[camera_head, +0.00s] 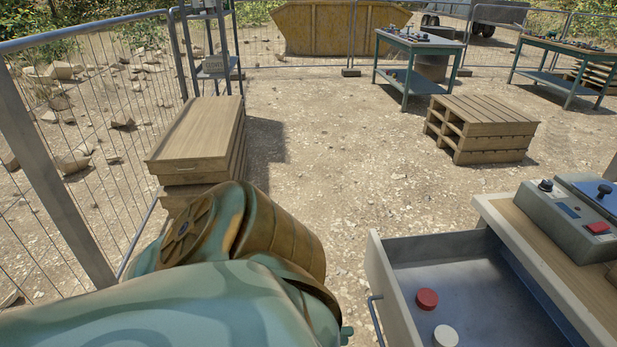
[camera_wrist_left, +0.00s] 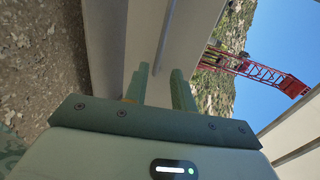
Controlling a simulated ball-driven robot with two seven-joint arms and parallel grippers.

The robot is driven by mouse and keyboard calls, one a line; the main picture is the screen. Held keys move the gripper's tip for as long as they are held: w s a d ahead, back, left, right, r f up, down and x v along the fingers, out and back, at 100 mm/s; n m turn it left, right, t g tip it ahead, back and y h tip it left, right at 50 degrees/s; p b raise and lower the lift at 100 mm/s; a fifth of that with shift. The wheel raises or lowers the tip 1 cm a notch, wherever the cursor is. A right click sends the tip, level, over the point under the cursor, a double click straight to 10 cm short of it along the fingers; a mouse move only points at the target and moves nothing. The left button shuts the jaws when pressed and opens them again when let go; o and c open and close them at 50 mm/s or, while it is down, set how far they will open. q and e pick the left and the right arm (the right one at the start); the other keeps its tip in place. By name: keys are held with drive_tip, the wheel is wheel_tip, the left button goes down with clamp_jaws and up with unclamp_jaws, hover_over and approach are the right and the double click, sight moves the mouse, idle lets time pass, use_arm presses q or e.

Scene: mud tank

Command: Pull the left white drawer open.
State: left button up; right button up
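The white drawer (camera_head: 392,290) stands pulled out from the table at the lower right, with its inside showing. Its blue-grey bar handle (camera_head: 376,318) is on the front panel. In the wrist view the pale drawer front (camera_wrist_left: 140,35) fills the middle, with the handle bar (camera_wrist_left: 166,35) running down toward the gap between my left fingers. My left gripper (camera_wrist_left: 159,80) shows two green fingers apart. Whether they touch the bar I cannot tell. In the head view my left forearm hides most of this gripper. My right gripper is not in view.
A red puck (camera_head: 427,299) and a white puck (camera_head: 446,336) lie inside the drawer. A control box (camera_head: 575,222) sits on the wooden tabletop (camera_head: 545,255). A wooden crate stack (camera_head: 200,140) and a pallet stack (camera_head: 483,125) stand farther off. Gravel ground between them is clear.

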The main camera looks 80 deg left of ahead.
use_arm(q)
drive_tip(key=v, duration=0.6)
drive_tip(key=shift+s+p, duration=0.2)
drive_tip(key=shift+p, duration=0.1)
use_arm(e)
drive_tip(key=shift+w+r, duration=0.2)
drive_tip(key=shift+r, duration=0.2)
use_arm(q)
drive_tip(key=s+d+f+n+g+y+p, duration=0.1)
drive_tip(key=s+d+f+n+g+y, duration=0.1)
drive_tip(key=s+f+n+g, duration=0.65)
drive_tip(key=s+d+f+n+g+y, duration=0.1)
drive_tip(key=s+d+f+n+g, duration=0.3)
drive_tip(key=s+f, duration=0.8)
drive_tip(key=s+d+f+n+g+h+p, duration=0.1)
drive_tip(key=s+d+f+n+g, duration=0.3)
drive_tip(key=f, duration=0.3)
drive_tip(key=w+d+f+m+p, duration=0.1)
drive_tip(key=w+d+f, duration=0.1)
drive_tip(key=w+d, duration=0.2)
drive_tip(key=w+t, duration=0.1)
drive_tip(key=w, duration=0.2)
drive_tip(key=shift+w+d+h, duration=0.3)
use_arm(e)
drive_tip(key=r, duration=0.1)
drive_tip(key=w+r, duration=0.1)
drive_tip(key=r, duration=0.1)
